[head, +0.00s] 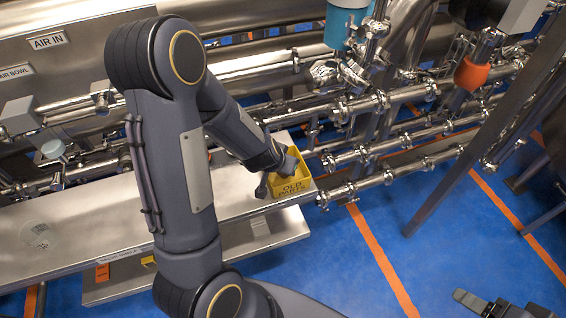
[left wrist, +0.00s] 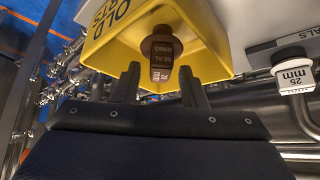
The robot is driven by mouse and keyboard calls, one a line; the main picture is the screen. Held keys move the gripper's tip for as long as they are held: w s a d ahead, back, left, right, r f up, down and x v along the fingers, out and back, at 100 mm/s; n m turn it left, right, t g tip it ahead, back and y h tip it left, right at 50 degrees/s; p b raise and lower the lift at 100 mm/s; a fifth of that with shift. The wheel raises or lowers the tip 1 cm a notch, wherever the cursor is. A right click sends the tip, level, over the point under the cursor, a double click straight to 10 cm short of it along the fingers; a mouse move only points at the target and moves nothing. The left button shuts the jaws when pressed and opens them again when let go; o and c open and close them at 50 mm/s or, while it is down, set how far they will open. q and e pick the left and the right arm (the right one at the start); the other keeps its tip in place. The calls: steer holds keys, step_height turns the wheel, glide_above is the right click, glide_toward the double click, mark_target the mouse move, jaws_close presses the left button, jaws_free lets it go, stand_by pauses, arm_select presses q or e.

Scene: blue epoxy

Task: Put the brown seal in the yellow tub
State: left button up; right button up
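The yellow tub (head: 290,187), lettered "OLD PARTS", stands at the right end of the steel shelf; it also fills the top of the left wrist view (left wrist: 215,50). The brown seal (left wrist: 161,44), with a "SEAL RING" tag, shows against the tub's inside, just beyond my left fingertips. I cannot tell if it rests on the tub's floor. In the head view the seal is hidden. My left gripper (head: 276,175) is at the tub, its fingers spread apart with the seal between and past their tips (left wrist: 160,72). My right gripper (head: 472,302) is partly in view at the bottom right.
The steel shelf (head: 100,225) is mostly bare left of the tub. Steel pipes (head: 350,110) run close behind and right of it. A white "25 mm" tagged item (left wrist: 295,75) sits beside the tub. Blue floor (head: 440,240) is open at the right.

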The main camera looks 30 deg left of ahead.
arm_select(q)
steer(key=shift+s+r+p, duration=0.1)
steer(key=shift+r+p, duration=0.25)
steer(key=shift+r, duration=0.25)
steer(key=s+d+r+h+p, duration=0.25)
steer(key=s+r, duration=0.25)
steer(key=r, duration=0.4)
steer(key=s+d+r+h+p, duration=0.25)
steer(key=s+d+r, duration=0.2)
steer(key=r, duration=0.45)
steer(key=s+r+n+g, duration=0.1)
steer(key=s+r, duration=0.4)
steer(key=s, duration=0.7)
steer(key=shift+s+y+p, duration=0.3)
steer(key=shift+p, duration=0.1)
